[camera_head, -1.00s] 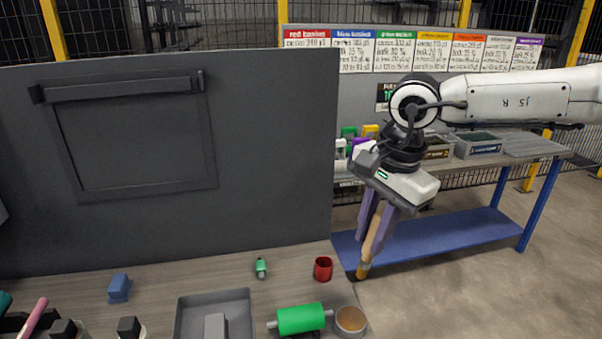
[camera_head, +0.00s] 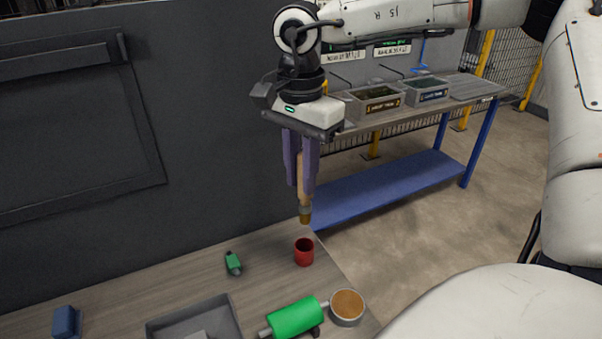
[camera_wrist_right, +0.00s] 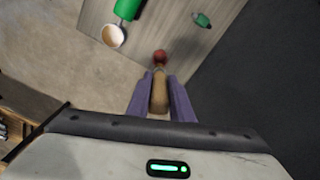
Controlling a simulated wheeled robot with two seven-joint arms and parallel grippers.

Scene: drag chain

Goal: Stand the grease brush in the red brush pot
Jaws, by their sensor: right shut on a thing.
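The grease brush (camera_head: 305,211) has a wooden handle and a brown tip. My right gripper (camera_head: 303,180) is shut on its handle and holds it upright, tip down, above the table's right end. The brush handle also shows between the purple fingers in the right wrist view (camera_wrist_right: 159,95). The red brush pot (camera_head: 304,252) stands on the table just below the brush tip, with a gap between them in the head view. In the right wrist view the pot (camera_wrist_right: 160,56) shows just beyond the brush, whose far end overlaps it. My left gripper is not in view.
A green roller (camera_head: 295,318) and a round tin of brown grease (camera_head: 347,306) lie in front of the pot. A small green item (camera_head: 233,263) is left of it. A grey tray (camera_head: 195,316) and blue block (camera_head: 66,322) are farther left. A dark panel (camera_head: 200,130) stands behind.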

